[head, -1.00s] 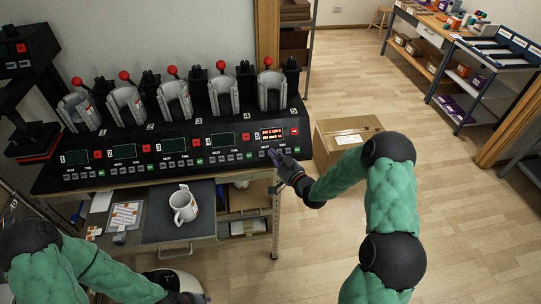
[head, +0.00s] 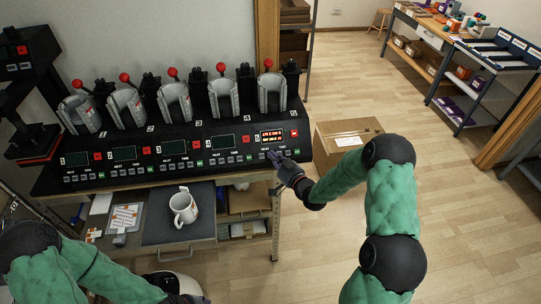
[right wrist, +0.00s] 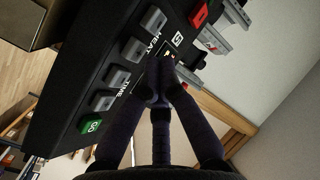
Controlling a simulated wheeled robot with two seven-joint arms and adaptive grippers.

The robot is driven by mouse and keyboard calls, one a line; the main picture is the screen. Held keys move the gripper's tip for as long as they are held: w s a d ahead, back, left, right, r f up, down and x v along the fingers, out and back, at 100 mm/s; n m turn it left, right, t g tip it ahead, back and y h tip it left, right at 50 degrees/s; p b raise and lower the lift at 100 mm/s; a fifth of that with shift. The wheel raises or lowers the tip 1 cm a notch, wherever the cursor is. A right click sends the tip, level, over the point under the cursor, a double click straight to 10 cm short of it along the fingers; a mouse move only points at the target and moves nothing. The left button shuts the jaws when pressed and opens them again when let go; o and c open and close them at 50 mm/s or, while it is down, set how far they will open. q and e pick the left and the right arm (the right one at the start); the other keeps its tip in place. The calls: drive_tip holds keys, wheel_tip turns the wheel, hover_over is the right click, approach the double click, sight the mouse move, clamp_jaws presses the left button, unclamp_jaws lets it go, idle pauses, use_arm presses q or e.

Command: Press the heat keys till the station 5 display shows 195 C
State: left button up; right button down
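The mug press (head: 150,160) is a long black unit with several stations in a row. The station 5 display (head: 271,136) at its right end is lit orange; its digits are too small to read in the head view. My right gripper (head: 275,155) is at the station 5 key row. In the right wrist view its dark fingers (right wrist: 160,75) come together at the tips, beside the grey heat keys (right wrist: 145,35); the fingertips hide part of the panel, and I cannot tell whether they touch a key. My left gripper (head: 185,299) is at the bottom edge, mostly cut off.
A white mug (head: 184,207) stands on a dark mat (head: 160,234) below the press. A cardboard box (head: 345,140) is on the floor right of the press, behind my right arm. A green GO key (right wrist: 93,126) lies along the same row in the wrist view.

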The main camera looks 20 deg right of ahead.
idle(0.4)
drive_tip(key=shift+w+d+f+b, duration=0.1)
drive_tip(key=shift+w+f+b, duration=0.2)
drive_tip(key=shift+b, duration=0.35)
drive_tip(key=shift+w+f+b, duration=0.3)
drive_tip(key=shift+b, duration=0.2)
idle(0.6)
drive_tip(key=shift+s+r, duration=0.1)
drive_tip(key=shift+r, duration=0.05)
drive_tip(key=shift+s+r, duration=0.5)
drive_tip(key=shift+p, duration=0.3)
drive_tip(key=s+r+p, duration=0.1)
drive_tip(key=s+a+r, duration=0.1)
drive_tip(key=s+r, duration=0.1)
drive_tip(key=shift+s+r+p, duration=0.2)
drive_tip(key=shift+s+p, duration=0.1)
drive_tip(key=shift+p, duration=0.1)
idle(2.0)
